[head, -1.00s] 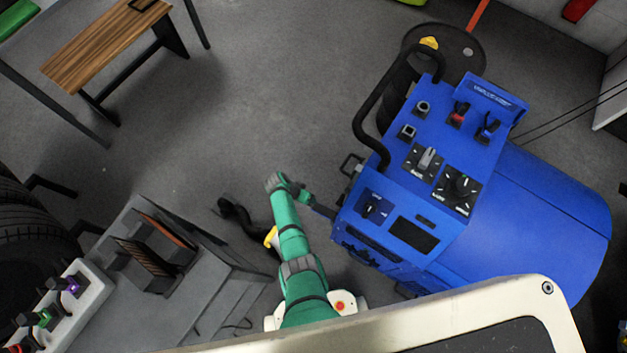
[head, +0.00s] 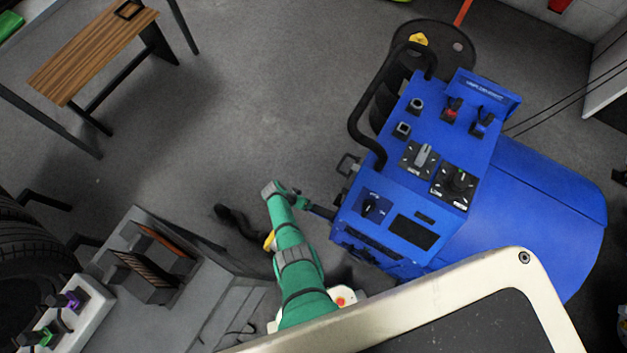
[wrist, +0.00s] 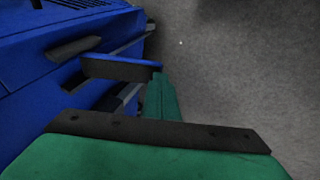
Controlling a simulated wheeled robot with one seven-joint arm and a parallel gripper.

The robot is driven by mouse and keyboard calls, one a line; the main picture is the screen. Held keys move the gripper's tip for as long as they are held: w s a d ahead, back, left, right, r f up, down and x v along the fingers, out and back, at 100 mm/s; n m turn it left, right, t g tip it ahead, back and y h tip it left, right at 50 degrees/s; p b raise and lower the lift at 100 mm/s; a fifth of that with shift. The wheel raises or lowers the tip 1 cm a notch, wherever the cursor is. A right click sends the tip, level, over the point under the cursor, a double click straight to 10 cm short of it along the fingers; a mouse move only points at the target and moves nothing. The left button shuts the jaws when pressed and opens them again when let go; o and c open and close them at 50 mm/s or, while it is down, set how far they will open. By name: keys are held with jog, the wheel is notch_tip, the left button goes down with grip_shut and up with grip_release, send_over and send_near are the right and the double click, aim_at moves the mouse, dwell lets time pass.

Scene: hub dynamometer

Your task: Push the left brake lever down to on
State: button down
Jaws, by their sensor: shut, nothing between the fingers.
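The blue dynamometer cabinet (head: 365,228) stands right of my arm. My gripper (head: 322,212) is shut and empty, low beside the cabinet's left side, well away from these two levers. Whether it touches the cabinet is unclear. The wrist view shows the cabinet's blue side (wrist: 40,70) close by, with neither top lever recognisable.
A black curved rail (head: 362,120) bounds the cabinet's far left edge. A grey stepped unit (head: 215,310) stands at lower left, beside a white block with coloured levers (head: 85,318). A wooden bench (head: 95,55) is at upper left.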

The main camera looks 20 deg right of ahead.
jog(key=shift+d, duration=0.1)
jog(key=w+a+r, duration=0.3)
jog(key=a+r, duration=0.3)
jog(key=r, duration=0.1)
jog(key=shift+a+r, duration=0.15)
jog(key=shift+a, duration=0.05)
dwell(0.3)
jog(key=s+a+f+n+t+y, duration=0.2)
jog(key=s+n+t+y, duration=0.15)
jog(key=s, duration=0.55)
jog(key=s+a+r+n+t, duration=0.2)
jog(key=s+r+t, duration=0.2)
jog(key=s+r, duration=0.4)
jog(key=s+r+n+t, duration=0.1)
jog(key=s+r+t, duration=0.2)
jog(key=r, duration=1)
jog(key=s+r+n+t+y, duration=0.1)
jog(key=s+r+t, duration=0.1)
jog(key=r, duration=1.1)
jog(key=s+r+n+t, duration=0.1)
jog(key=s+r+t, duration=0.2)
jog(key=r, duration=1)
jog(key=shift+s+t+y, duration=0.35)
jog(key=shift+s, duration=0.6)
jog(key=shift+n, duration=0.25)
